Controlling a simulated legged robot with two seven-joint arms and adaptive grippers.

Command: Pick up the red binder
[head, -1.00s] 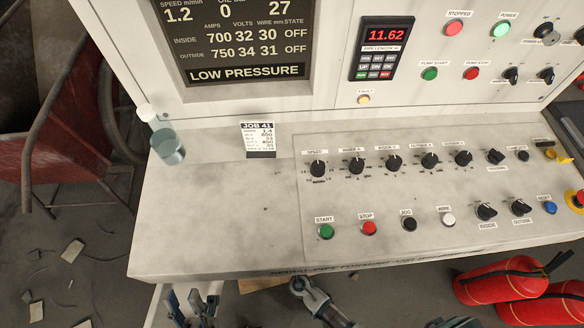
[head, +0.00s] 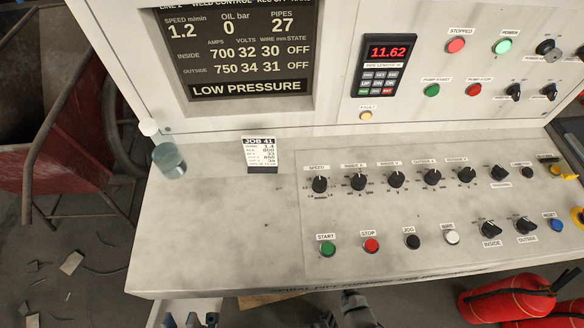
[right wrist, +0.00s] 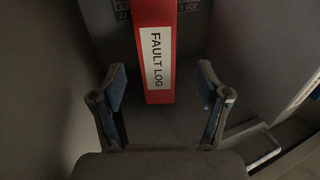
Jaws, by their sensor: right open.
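The red binder (right wrist: 155,52) shows in the right wrist view, with a white label reading FAULT LOG along its spine. Its top is cut off by the picture edge. My right gripper (right wrist: 161,70) is open, with one finger on each side of the binder's lower part and a visible gap on both sides. I cannot tell how far ahead of the fingers the binder is. In the head view no binder shows.
A console (head: 230,240) with knobs and buttons fills the head view. A glass (head: 168,160) and a job card (head: 261,155) stand on it. Red fire extinguishers (head: 510,298) are at the lower right. Grey surfaces surround the binder in the wrist view.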

